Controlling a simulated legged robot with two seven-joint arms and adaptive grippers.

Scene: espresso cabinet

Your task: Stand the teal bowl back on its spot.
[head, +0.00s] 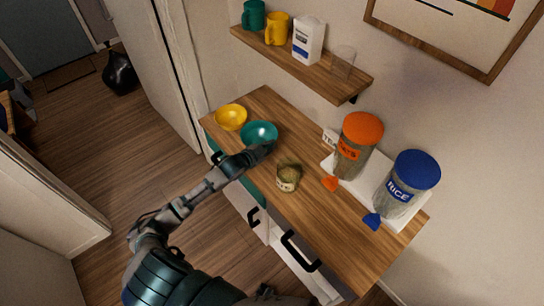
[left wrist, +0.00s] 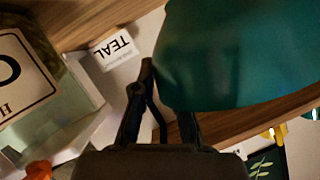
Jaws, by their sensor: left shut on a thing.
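The teal bowl (head: 259,132) is at the back left of the wooden cabinet top, beside the yellow bowl. My left gripper (head: 266,149) is shut on its near rim. In the left wrist view the teal bowl (left wrist: 235,55) fills the upper right, next to the dark fingers (left wrist: 150,85). I cannot tell whether the bowl touches the wood. A white card reading TEAL (left wrist: 115,48) shows upside down in the left wrist view; in the head view the card (head: 330,139) is partly hidden behind the orange-lidded jar. My right gripper is not seen.
The yellow bowl (head: 231,117) stands left of the teal one. A small labelled glass jar (head: 288,177) stands nearer. An orange-lidded jar (head: 357,145) and a blue-lidded RICE jar (head: 408,184) stand right on a white tray (head: 335,165). A wall shelf (head: 300,62) hangs above.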

